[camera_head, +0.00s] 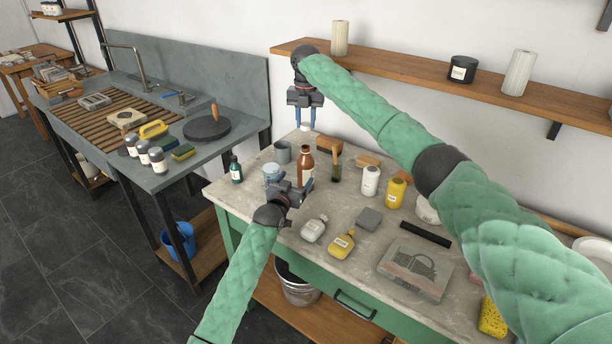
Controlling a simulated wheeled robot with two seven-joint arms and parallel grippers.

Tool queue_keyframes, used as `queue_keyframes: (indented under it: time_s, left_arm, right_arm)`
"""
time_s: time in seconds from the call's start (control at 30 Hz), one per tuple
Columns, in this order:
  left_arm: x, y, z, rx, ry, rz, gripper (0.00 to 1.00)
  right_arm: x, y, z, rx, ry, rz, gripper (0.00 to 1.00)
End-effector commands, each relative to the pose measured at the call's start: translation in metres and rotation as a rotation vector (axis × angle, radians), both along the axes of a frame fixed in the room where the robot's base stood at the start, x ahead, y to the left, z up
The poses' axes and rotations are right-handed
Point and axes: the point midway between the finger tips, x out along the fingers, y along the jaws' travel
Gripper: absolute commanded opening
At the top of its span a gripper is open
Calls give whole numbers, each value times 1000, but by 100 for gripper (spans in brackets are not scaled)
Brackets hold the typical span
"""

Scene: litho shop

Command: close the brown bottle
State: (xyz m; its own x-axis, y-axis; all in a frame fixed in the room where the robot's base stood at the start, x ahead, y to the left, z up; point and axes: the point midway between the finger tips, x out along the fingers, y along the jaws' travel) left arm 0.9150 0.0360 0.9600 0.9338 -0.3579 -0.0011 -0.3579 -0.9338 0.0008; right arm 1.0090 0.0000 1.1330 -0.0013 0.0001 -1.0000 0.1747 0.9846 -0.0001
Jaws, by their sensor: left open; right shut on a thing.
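The brown bottle (306,158) stands upright on the green table's grey top (345,215), near its back left. Its neck points up, and its lower part is partly hidden by my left gripper. My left gripper (306,187) is open, low at the front of the bottle; I cannot tell whether its fingers touch the bottle. My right gripper (307,119) points down above the bottle, shut on a small white cap (307,127). The cap is apart from the bottle's mouth, with a gap below it.
A grey cup (282,152), a dark green bottle (236,170) and a small blue-grey jar (271,172) stand left of the bottle. A wall shelf (420,80) runs behind.

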Motion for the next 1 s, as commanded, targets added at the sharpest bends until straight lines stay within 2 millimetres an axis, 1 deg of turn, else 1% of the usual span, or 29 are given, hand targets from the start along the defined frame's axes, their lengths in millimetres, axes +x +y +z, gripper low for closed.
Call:
queue_keyframes:
  time_s: [0.17,0.5,0.7,0.8,1.0]
  left_arm:
    - [15,-6,1,1,-1,0,80]
    - [66,-25,1,0,0,-1,80]
    - [92,-36,0,-1,1,-1,80]
    - [101,-39,0,-1,0,0,80]
    - [110,-42,0,0,0,0,80]
  right_arm:
    - [0,0,0,0,0,0,10]
    - [0,0,0,0,0,0,10]
    - [0,0,0,0,0,0,10]
    - [0,0,0,0,0,0,10]
    - [0,0,0,0,0,0,10]
